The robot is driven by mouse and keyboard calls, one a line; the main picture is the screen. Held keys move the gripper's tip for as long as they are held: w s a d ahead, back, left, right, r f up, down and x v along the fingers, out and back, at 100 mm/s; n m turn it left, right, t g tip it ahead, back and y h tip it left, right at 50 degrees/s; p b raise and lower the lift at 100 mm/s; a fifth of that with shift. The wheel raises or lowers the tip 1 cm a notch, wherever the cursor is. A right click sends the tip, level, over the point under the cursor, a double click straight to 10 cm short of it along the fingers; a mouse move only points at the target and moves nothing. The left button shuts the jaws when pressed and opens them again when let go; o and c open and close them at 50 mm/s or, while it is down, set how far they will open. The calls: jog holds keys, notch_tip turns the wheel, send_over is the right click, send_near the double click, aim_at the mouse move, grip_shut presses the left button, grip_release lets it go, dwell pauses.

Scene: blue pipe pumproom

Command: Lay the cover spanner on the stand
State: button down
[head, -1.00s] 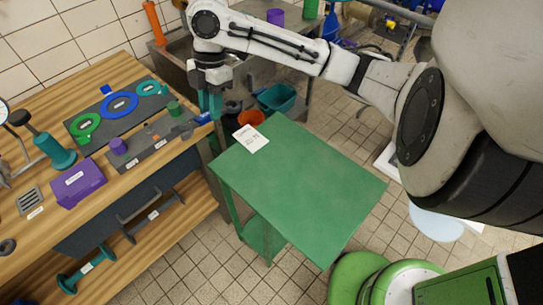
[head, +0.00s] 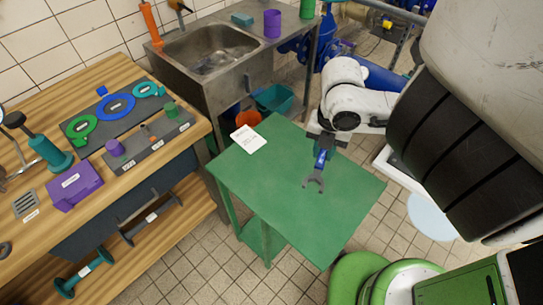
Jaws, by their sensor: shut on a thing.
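My gripper (head: 323,147) is above the back right part of the green stand (head: 265,190) and is shut on the cover spanner (head: 315,180). The spanner has a blue handle part and a grey open-ended head that points down and toward the front of the stand. Its head appears over the stand top; I cannot tell whether it touches the surface. The fingertips are partly hidden by the wrist and the spanner.
A white card (head: 248,139) lies at the stand's back left corner. The wooden workbench (head: 100,195) is to the left, with a purple box (head: 74,186) and coloured rings. A steel sink (head: 208,50) is behind. The middle and front of the stand are clear.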

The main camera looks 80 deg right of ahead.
jog(key=w+d+f+b, duration=0.35)
jog(key=w+b, duration=0.25)
jog(key=b, duration=0.4)
send_over(277, 162)
jog(key=f, duration=0.2)
jog(key=f+p, duration=0.1)
jog(key=f, duration=0.2)
jog(key=shift+s+a+f, duration=0.1)
jog(key=shift+s+f, duration=0.1)
jog(key=shift+f, duration=0.15)
jog(key=shift+w+f, duration=0.25)
jog(key=shift+f, duration=1.65)
jog(key=c, duration=0.9)
grip_release()
jog(key=shift+c, duration=0.2)
notch_tip(277, 162, up, 12)
jog(key=shift+p, duration=0.3)
